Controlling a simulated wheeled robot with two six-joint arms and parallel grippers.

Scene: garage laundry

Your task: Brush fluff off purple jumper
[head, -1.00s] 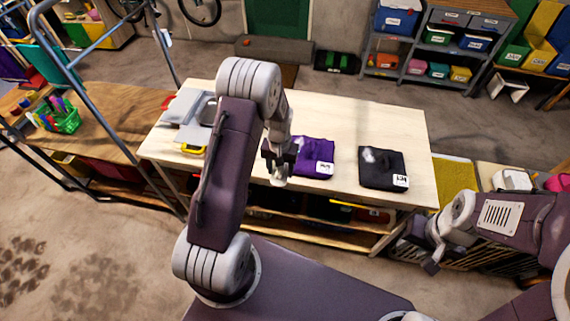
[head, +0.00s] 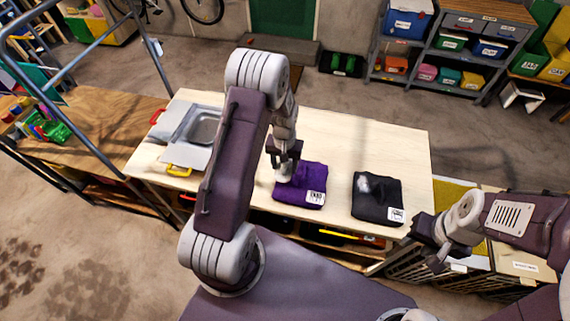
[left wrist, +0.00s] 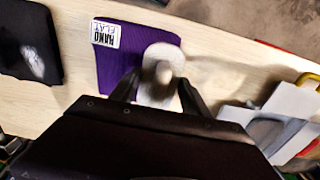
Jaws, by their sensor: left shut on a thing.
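The purple jumper (head: 300,183) lies folded on the pale wooden table, with a white label at its lower right corner. It also shows in the left wrist view (left wrist: 112,68). My left gripper (head: 284,165) is shut on a pale grey rounded thing that looks like a brush (left wrist: 160,72). The brush is over the jumper's upper left part in the head view; I cannot tell whether it touches the cloth. No fluff is clear on the visible purple cloth. My right gripper (head: 432,248) is open and empty, off the table's front right corner.
A folded black garment (head: 378,205) with a grey fluffy patch and a white label lies right of the jumper. A grey tray (head: 203,124) and flat grey pieces with red and yellow handles lie at the table's left. The back of the table (head: 350,135) is clear.

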